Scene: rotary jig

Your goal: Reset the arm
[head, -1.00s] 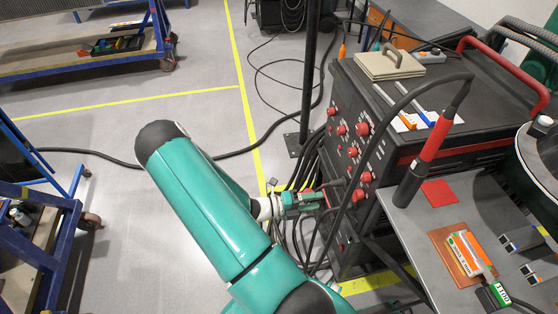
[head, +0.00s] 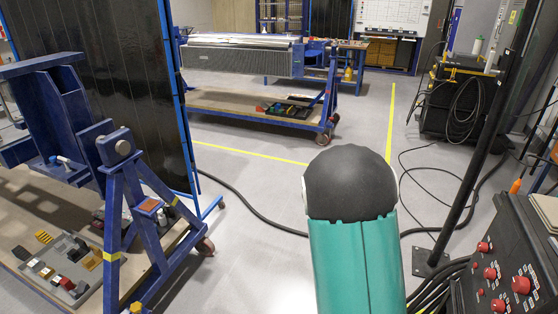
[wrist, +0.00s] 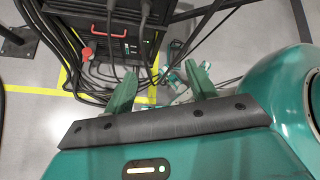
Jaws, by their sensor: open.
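My gripper (wrist: 163,80) shows in the wrist view with its two green fingers spread wide apart. Nothing is held between them. The floor and part of a black cabinet (wrist: 75,14) lie beyond the fingers. In the head view my teal arm with its black rounded joint rises at the lower middle, and my gripper is out of sight there. The blue rotary jig (head: 128,215) stands at the left of the head view, apart from my arm, with a round pivot on its upright.
The red-knobbed cabinet (head: 478,292) and a black pole (head: 470,170) stand close on the right. Cables (head: 255,222) cross the floor. A blue wheeled bench (head: 265,110) stands farther back. Bare floor (head: 250,260) lies between jig and arm.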

